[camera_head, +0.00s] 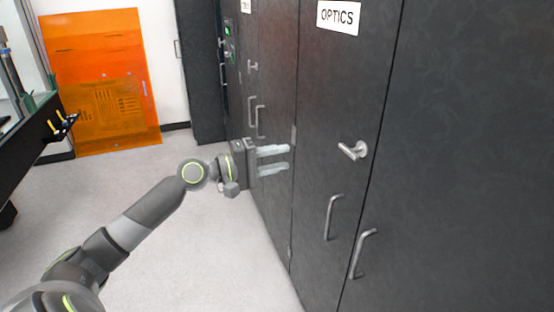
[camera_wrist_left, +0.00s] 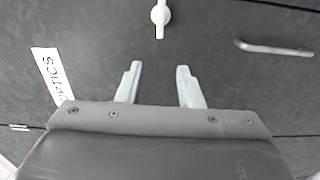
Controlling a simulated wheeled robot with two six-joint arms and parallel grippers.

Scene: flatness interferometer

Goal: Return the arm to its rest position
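My left arm comes in from the lower left in the head view. Its gripper (camera_head: 274,160) is held out level in front of the dark cabinet doors, with two pale fingers apart and nothing between them. In the left wrist view the gripper (camera_wrist_left: 160,88) also shows open and empty, with the dark door surface behind it. I cannot tell the exact gap between the fingertips and the door. My right gripper is not in view.
A dark cabinet (camera_head: 460,120) with an OPTICS label (camera_head: 338,17), a lever handle (camera_head: 353,150) and bar handles (camera_head: 333,217) fills the right. An orange panel (camera_head: 100,80) stands at the back left. A dark bench (camera_head: 40,118) is at the left edge. Grey floor (camera_head: 190,245) is clear between.

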